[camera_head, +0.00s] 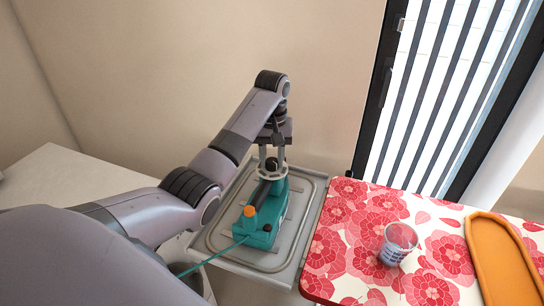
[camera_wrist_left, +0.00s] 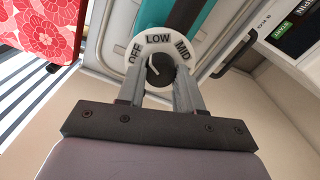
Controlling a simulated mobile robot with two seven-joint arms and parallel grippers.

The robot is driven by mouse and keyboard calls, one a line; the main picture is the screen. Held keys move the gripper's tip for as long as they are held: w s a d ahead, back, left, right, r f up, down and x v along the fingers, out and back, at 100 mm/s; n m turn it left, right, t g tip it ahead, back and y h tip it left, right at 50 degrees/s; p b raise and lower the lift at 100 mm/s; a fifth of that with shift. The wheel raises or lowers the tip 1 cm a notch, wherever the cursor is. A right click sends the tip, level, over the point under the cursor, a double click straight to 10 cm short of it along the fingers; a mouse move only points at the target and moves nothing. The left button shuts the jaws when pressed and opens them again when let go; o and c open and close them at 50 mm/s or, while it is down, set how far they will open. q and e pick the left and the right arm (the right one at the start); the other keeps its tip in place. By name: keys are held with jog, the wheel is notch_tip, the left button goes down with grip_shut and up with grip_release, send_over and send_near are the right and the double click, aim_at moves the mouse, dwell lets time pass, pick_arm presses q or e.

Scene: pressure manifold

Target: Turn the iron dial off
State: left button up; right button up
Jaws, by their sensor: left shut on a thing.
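The teal iron (camera_head: 268,230) rests on a grey tray with its cord running off to the lower left. Its dial has a white ring (camera_wrist_left: 158,38) marked OFF, LOW and MID around a dark knob (camera_wrist_left: 160,72). A pale mark on the knob slants toward the upper left, on the OFF and LOW side; I cannot tell its exact setting. My left gripper (camera_head: 271,163) comes down on the dial from above. In the left wrist view its fingers (camera_wrist_left: 160,76) are shut on the knob, one on each side. My right gripper is not in view.
The grey tray (camera_head: 225,262) stands beside an ironing board with a red floral cover (camera_head: 335,235). A clear cup (camera_head: 398,243) and an orange tray (camera_head: 490,255) are on the board. A wall and a striped window blind stand behind.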

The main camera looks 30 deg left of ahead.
pick_arm(q)
jog(key=n, duration=0.5)
jog(key=shift+n, duration=0.4)
dwell(0.4)
jog(key=o, duration=1)
jog(key=shift+o, duration=0.2)
jog(key=shift+r, duration=0.1)
